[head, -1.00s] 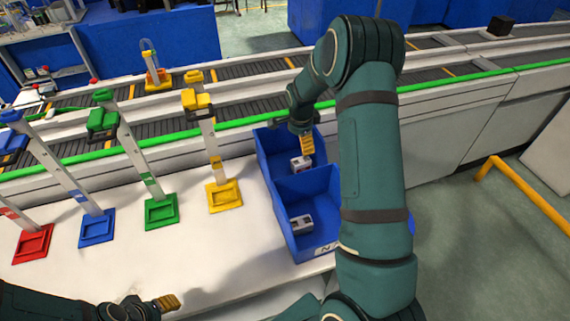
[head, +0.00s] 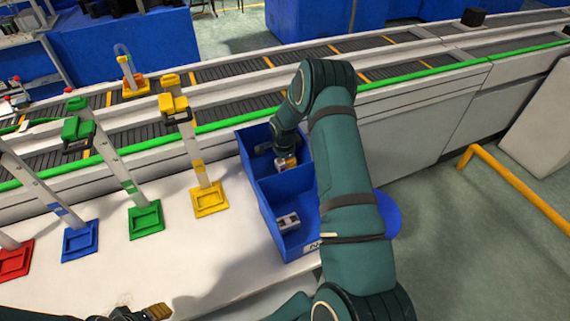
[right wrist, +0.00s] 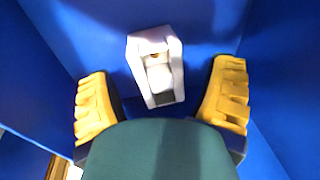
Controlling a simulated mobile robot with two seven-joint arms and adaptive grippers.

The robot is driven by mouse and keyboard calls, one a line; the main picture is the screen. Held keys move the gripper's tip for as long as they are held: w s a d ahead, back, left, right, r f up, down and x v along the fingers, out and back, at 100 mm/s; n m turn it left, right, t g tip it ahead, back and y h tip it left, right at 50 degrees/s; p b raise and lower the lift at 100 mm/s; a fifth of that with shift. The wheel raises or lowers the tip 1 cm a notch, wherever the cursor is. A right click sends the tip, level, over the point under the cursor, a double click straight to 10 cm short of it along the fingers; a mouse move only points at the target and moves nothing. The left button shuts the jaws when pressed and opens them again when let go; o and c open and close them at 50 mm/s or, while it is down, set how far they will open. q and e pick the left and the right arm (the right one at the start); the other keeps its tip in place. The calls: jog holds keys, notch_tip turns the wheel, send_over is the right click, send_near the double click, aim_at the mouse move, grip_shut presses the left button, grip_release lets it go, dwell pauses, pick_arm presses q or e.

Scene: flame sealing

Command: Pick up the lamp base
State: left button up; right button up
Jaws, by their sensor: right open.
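A small white lamp base (right wrist: 156,68) lies in the far compartment of the blue bin (head: 268,212). In the head view only part of that lamp base (head: 285,166) shows below my right gripper (head: 288,160). In the right wrist view my right gripper (right wrist: 160,100) is open, with its yellow fingers on either side of the lamp base and apart from it. A second lamp base (head: 288,222) lies in the near compartment. My left gripper (head: 157,312) is at the bottom edge of the head view, mostly cut off.
Yellow (head: 209,199), green (head: 146,219), blue (head: 80,241) and red (head: 15,260) stands are lined up left of the bin on the white table. A conveyor (head: 225,95) runs behind. The bin's blue walls rise close around my right gripper.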

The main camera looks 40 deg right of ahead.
jog(key=shift+f, duration=0.2)
jog(key=c, duration=1.3)
jog(key=shift+r, duration=0.1)
jog(key=shift+c, duration=0.2)
